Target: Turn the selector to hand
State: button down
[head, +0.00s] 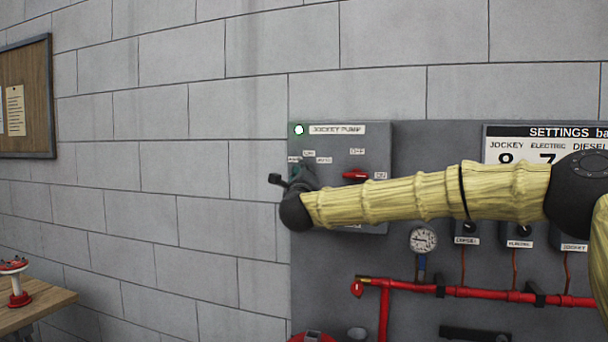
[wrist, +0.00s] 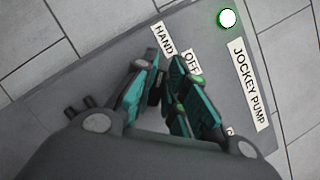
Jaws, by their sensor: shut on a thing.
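The grey jockey pump control box (head: 340,147) is on the wall panel, and its face also shows in the wrist view (wrist: 110,75). My gripper (head: 298,172) is at the box's left side, over the selector's place. In the wrist view my gripper's teal-padded fingers (wrist: 160,75) are closed in just below the HAND label (wrist: 163,38) and the OFF label (wrist: 192,62). The fingers hide the selector knob they are shut on, so its pointing direction cannot be told. A third label is mostly covered.
A lit green lamp (head: 299,130) is beside the JOCKEY PUMP label (head: 337,129). A red switch handle (head: 356,175) is right of my gripper. A gauge (head: 423,240) and red pipes (head: 470,292) lie below my arm.

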jog(key=shift+d+r, duration=0.2)
jog(key=shift+r, duration=0.3)
jog(key=c, duration=1.5)
grip_release()
jog(key=shift+o, duration=0.2)
jog(key=shift+w+f, duration=0.15)
jog(key=shift+f, duration=0.2)
jog(key=v, duration=1.2)
jog(key=shift+a, duration=0.1)
